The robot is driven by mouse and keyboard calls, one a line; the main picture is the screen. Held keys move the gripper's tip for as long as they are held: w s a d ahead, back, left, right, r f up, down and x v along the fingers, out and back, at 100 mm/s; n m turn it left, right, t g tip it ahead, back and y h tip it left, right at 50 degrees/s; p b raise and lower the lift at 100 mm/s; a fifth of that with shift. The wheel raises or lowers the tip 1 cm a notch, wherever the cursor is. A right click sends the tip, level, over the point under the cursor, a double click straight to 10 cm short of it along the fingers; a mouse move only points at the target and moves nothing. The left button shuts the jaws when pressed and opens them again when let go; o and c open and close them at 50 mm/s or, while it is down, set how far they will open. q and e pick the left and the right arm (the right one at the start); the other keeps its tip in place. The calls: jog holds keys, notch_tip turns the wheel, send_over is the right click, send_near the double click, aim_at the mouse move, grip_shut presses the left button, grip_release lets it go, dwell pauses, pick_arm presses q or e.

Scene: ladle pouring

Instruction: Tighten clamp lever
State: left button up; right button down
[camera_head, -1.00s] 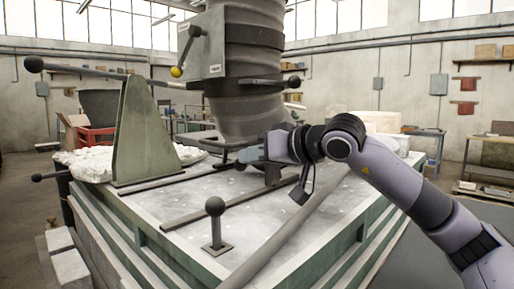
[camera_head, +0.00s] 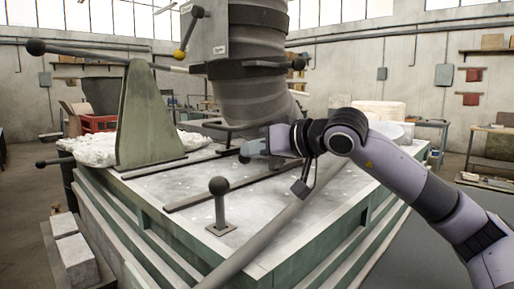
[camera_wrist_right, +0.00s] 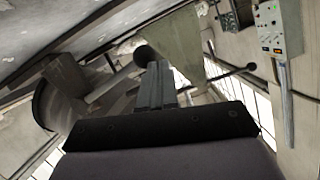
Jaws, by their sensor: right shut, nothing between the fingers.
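My right gripper (camera_head: 250,148) is low in front of the ladle column's base, over the table top. Its fingers (camera_wrist_right: 155,85) are together and empty in the wrist view. A dark ball knob (camera_wrist_right: 145,55) shows just beyond the fingertips there; I cannot tell whether they touch. Several ball-ended levers are in the head view: an upright one (camera_head: 218,187) on the table, a yellow-knobbed one (camera_head: 180,53) on the column's box, and one (camera_head: 40,163) at the table's left side. I cannot tell which is the clamp lever. My left gripper is not in view.
The thick ribbed column (camera_head: 258,90) stands behind my right gripper. A green upright plate (camera_head: 145,120) stands at the left of the table (camera_head: 300,210). A grey pipe (camera_head: 290,215) slants across the front. A control box (camera_wrist_right: 278,25) shows in the wrist view.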

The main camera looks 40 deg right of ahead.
pick_arm(q)
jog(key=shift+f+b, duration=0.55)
jog(key=shift+b, duration=0.45)
pick_arm(e)
jog(key=s+r, duration=0.6)
jog(key=s, duration=0.5)
jog(key=shift+s+a+r, duration=0.15)
jog(key=shift+s+a, duration=0.1)
jog(key=shift+a, duration=0.1)
